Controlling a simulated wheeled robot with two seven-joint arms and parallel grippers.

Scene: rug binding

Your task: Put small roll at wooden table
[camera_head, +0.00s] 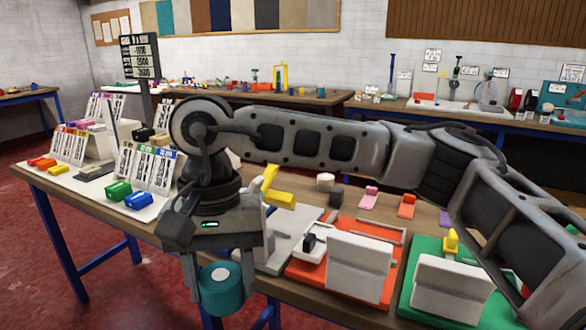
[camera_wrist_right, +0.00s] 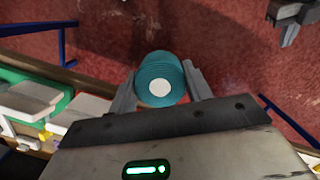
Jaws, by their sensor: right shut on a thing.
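A small teal roll (camera_head: 221,289) with a pale round end is held between the fingers of my right gripper (camera_head: 219,278). The right wrist view also shows the teal roll (camera_wrist_right: 160,80) between both fingertips of the right gripper (camera_wrist_right: 160,88). The roll hangs in front of the near edge of the wooden table (camera_head: 110,207), with red floor below it. My right arm crosses the table and hides part of its middle. My left gripper does not show clearly in the head view; a grey gripper-like part is at the top right of the wrist view.
On the table are an orange tray (camera_head: 298,268), a green tray (camera_head: 415,265), and green (camera_head: 119,191) and blue (camera_head: 138,201) blocks near the left front. Card stands (camera_head: 152,168) rise behind them. Pink and orange clips lie further right. The left front strip of the tabletop is fairly clear.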

